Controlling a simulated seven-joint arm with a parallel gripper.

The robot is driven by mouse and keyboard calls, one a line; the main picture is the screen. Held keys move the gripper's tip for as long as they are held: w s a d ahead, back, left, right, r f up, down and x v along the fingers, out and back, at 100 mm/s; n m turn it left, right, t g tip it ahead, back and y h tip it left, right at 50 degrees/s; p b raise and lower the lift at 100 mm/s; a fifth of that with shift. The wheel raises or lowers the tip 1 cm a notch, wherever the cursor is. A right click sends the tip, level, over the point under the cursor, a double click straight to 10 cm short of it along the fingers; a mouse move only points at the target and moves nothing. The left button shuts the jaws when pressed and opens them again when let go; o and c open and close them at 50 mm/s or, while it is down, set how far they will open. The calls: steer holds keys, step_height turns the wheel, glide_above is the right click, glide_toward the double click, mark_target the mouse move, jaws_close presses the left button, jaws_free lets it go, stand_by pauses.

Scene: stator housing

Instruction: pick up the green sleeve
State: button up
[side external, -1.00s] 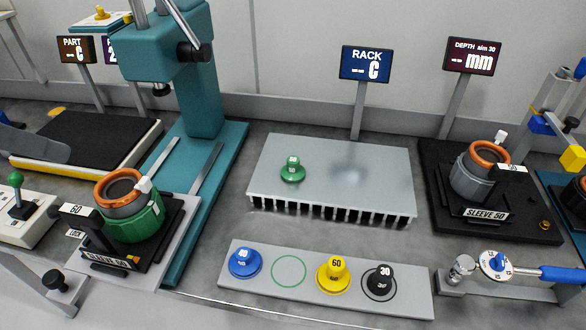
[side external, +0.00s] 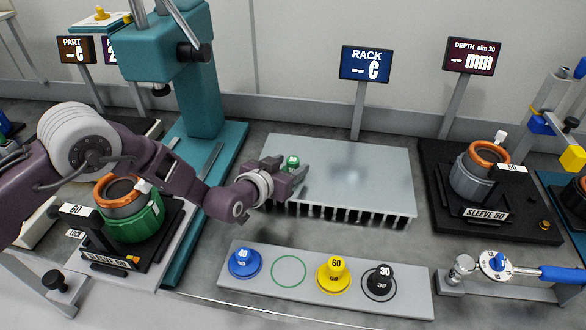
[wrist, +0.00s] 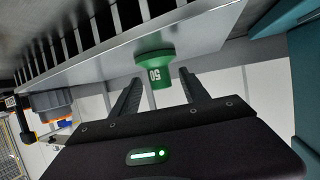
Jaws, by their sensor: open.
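The green sleeve (side external: 292,162), a small stepped piece, stands on the grey finned rack (side external: 365,175). In the wrist view the green sleeve (wrist: 155,62) shows a wide flange and a narrower end marked 50. My gripper (side external: 290,166) is at the rack's left part with one finger on either side of the sleeve. In the wrist view my gripper (wrist: 159,82) is open, and gaps show between both fingers and the sleeve's narrow end. The gripper hides part of the sleeve in the side view.
A tray (side external: 262,300) in front holds blue (side external: 244,263), yellow (side external: 333,275) and black (side external: 379,281) pieces and an empty green ring outline. A green-collared stator (side external: 135,218) sits below my arm; a grey one (side external: 475,180) stands right. The rack's right part is clear.

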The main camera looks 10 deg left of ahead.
steer(key=shift+x, duration=1.4)
jaws_close()
